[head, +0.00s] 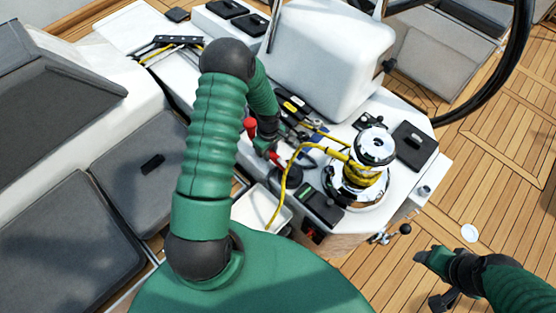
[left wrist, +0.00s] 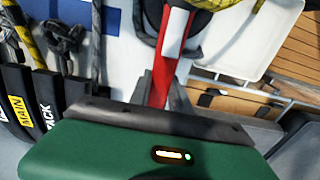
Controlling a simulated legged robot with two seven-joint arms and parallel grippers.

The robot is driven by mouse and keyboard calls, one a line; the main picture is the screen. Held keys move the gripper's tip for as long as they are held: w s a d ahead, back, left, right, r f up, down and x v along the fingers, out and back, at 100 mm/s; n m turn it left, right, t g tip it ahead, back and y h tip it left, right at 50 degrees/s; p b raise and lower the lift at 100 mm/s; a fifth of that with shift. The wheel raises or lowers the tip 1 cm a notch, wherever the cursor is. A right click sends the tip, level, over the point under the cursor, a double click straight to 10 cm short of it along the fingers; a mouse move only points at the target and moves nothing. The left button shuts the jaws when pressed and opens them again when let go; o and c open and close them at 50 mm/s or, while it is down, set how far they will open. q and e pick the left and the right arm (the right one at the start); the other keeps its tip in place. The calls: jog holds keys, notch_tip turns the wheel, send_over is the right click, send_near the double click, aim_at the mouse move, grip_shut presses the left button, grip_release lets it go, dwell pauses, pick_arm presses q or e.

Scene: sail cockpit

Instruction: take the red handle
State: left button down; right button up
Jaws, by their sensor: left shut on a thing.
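The red handle (left wrist: 172,50), with a white patch on its side, runs down between the fingers of my left gripper (left wrist: 163,88) in the left wrist view. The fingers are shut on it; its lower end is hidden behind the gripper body. In the head view my left gripper (head: 269,148) is over the white console, with red of the handle (head: 275,157) showing beside it. Another red piece (head: 250,127) shows just left of the gripper; I cannot tell whether it is the same handle. My right gripper (head: 432,258) is over the deck, away from the handle; its jaws are unclear.
A chrome winch (head: 374,148) with yellow rope stands right of my left gripper. Rope clutches labelled MAIN (left wrist: 17,105) are close at the left in the wrist view. A white open bin (head: 265,207) is in front. A steering wheel (head: 518,50) is at upper right.

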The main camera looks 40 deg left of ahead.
aim_at(271, 153)
pick_arm(q)
jog(key=shift+d+f, duration=0.1)
jog(key=shift+d, duration=0.1)
jog(key=shift+w+d+r+p, duration=0.1)
jog(key=shift+r+p, duration=0.5)
jog(key=shift+r, duration=0.15)
jog(key=shift+r+p, duration=1.35)
jog(key=shift+r, duration=0.5)
jog(key=shift+a, duration=0.2)
